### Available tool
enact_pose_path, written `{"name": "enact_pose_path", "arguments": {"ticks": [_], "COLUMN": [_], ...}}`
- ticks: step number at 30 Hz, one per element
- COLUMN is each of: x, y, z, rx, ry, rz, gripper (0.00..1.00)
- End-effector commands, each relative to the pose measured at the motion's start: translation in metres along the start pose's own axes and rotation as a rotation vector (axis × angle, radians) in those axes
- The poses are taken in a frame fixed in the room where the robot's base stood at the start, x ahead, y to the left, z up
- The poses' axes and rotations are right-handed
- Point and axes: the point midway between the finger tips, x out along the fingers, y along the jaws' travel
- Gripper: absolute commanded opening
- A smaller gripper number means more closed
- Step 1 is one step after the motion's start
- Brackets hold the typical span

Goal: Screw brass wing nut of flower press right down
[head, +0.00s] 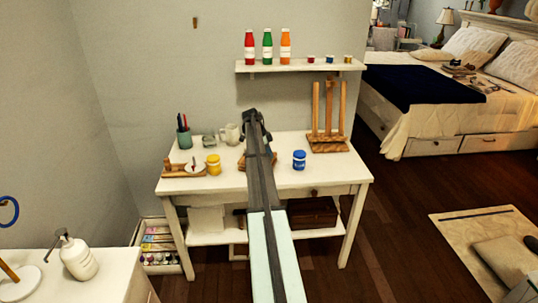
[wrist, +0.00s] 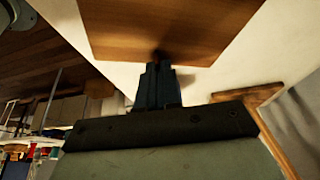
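The flower press is most likely the wooden block on the white desk in the head view (head: 242,164), largely covered by my arm. In the wrist view a brown wooden board (wrist: 120,28), probably its top, fills the upper middle. My gripper (wrist: 159,66) points at this board's near edge, its dark fingers close together and their tips at or very near the wood. A small dark shadow lies at the tips. I cannot see the brass wing nut in either view, nor whether anything is between the fingertips. In the head view the fingers are hidden behind my arm.
On the white desk (head: 330,177), a yellow jar (head: 213,165) stands left of my arm and a blue jar (head: 299,160) right. A mug (head: 229,134), a pen cup (head: 184,138) and a wooden stand (head: 328,143) are further back. A bottle shelf (head: 300,66) hangs above.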

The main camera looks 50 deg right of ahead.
Motion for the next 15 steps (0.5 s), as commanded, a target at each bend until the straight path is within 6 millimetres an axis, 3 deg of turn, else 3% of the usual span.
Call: {"name": "enact_pose_path", "arguments": {"ticks": [4,15], "x": [-0.0006,-0.0006], "y": [-0.0022,-0.0010], "z": [-0.0004,-0.0004], "rx": [0.089,0.092], "ry": [0.000,-0.001], "rz": [0.036,0.036], "gripper": [0.00,0.00]}}
